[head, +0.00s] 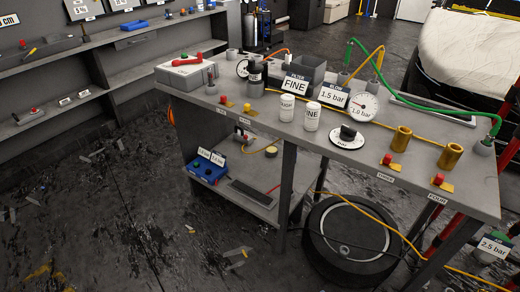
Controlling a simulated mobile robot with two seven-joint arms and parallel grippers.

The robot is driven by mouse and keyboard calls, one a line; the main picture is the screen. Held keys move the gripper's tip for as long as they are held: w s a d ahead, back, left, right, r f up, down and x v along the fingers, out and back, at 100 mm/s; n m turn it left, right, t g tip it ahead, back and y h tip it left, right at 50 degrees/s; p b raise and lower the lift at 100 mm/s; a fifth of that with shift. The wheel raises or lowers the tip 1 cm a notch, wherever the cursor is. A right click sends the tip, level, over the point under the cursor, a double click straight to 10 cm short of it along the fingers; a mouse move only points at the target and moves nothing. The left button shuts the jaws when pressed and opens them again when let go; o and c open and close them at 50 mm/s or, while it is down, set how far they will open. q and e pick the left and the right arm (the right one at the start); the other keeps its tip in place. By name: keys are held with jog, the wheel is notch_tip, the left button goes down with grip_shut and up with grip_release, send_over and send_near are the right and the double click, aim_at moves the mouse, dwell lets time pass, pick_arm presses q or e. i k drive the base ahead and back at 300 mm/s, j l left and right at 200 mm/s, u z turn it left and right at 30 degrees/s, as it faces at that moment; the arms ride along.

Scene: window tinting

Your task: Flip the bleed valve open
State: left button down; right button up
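Neither of my grippers is in view. The workbench (215,133) carries several small red-topped fittings on yellow bases. At the right, one (387,161) stands near a brass cylinder (401,140) and another (437,180) near a second brass cylinder (450,156). A grey box (180,76) at the left end has a red lever (187,59) lying along its top. I cannot tell which of these is the bleed valve, as their labels are too small.
Green (440,112) and yellow hoses arch over the right end. Floor at left is open with scattered scraps.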

aim_at(246, 107)
jog(key=i+j+z, duration=0.1)
jog(key=j, duration=0.3)
jog(key=i+j+z, duration=0.1)
jog(key=i+j, duration=0.2)
jog(key=i+j+z, duration=0.15)
jog(key=j, duration=0.35)
jog(key=i+j+z, duration=0.1)
jog(key=j, duration=0.3)
jog(key=i+j+z, duration=0.1)
jog(key=j, duration=0.35)
jog(key=i+j+z, duration=0.1)
jog(key=i+j, duration=0.15)
jog(key=j, duration=0.25)
jog(key=i+j+z, duration=0.1)
jog(key=j, duration=0.35)
